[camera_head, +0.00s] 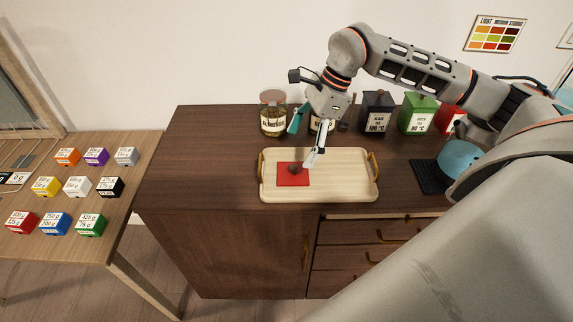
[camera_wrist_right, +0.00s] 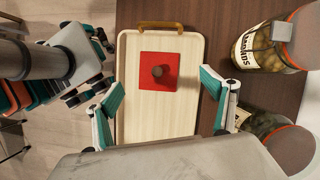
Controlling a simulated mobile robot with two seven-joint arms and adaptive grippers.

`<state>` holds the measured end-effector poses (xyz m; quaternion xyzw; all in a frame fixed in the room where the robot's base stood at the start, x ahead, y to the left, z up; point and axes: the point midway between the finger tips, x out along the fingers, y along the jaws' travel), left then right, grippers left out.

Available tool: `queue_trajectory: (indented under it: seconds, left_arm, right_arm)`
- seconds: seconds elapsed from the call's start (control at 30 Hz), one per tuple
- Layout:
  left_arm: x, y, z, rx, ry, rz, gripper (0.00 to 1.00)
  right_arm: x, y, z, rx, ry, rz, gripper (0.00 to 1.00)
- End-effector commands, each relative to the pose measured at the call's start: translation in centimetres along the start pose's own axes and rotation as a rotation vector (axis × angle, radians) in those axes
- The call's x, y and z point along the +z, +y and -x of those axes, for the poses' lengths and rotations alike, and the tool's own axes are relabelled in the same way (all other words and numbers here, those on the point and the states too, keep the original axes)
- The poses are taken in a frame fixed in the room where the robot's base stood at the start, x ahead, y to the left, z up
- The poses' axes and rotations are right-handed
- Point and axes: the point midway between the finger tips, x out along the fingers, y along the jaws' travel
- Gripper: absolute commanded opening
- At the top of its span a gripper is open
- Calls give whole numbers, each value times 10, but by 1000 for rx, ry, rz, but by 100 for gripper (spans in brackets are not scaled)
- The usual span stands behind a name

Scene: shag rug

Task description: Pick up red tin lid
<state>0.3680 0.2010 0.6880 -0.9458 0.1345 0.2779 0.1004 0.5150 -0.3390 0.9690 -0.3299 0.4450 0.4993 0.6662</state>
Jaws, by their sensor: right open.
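The red tin lid (camera_head: 285,180) is a flat red square with a round dark knob. It lies on the left part of a pale wooden tray (camera_head: 345,185) with brass handles. In the right wrist view the lid (camera_wrist_right: 148,81) is fully visible near one end of the tray (camera_wrist_right: 150,125). My right gripper (camera_head: 305,140) is open and empty over the back of the tray. In the right wrist view the lid appears between and beyond the fingers of my right gripper (camera_wrist_right: 162,88), apart from them. My left gripper cannot be made out.
The tray stands on a dark wooden cabinet (camera_head: 210,160). A labelled jar (camera_head: 273,114), a black canister (camera_head: 376,113) and a green canister (camera_head: 417,115) line the back. A side table (camera_head: 135,165) at left holds several coloured boxes. The cabinet top left of the tray is clear.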

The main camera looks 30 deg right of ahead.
Motion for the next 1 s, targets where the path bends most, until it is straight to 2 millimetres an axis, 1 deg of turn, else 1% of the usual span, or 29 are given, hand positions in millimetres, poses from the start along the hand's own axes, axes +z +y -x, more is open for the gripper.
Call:
queue_trajectory:
  seconds: [0.1,0.33,0.5,0.6,0.7,0.9,0.93,0.97,1.0]
  left_arm:
    - [-2,-1,0,-1,2,0,0]
    - [2,1,5,2,-10,1,0]
    - [-2,0,8,2,-11,1,0]
    - [-3,0,8,2,-10,1,0]
    - [-4,0,8,1,-9,1,0]
    - [-7,-1,7,0,-4,0,0]
    - [-7,-1,7,0,-4,-1,0]
    - [-7,-1,7,0,-3,-1,0]
    - [-8,-1,7,0,-3,-1,0]
  right_arm:
    - [-3,0,-10,0,10,1,83]
    - [-3,2,-33,2,7,0,83]
    - [-5,4,-58,2,5,0,83]
    - [-5,3,-69,1,5,0,83]
    - [-5,3,-74,0,5,1,83]
    - [-5,3,-75,-1,5,1,83]
    - [-5,3,-75,-1,5,1,81]
    - [-5,3,-75,-1,5,1,73]
    - [-5,3,-75,-1,5,1,62]
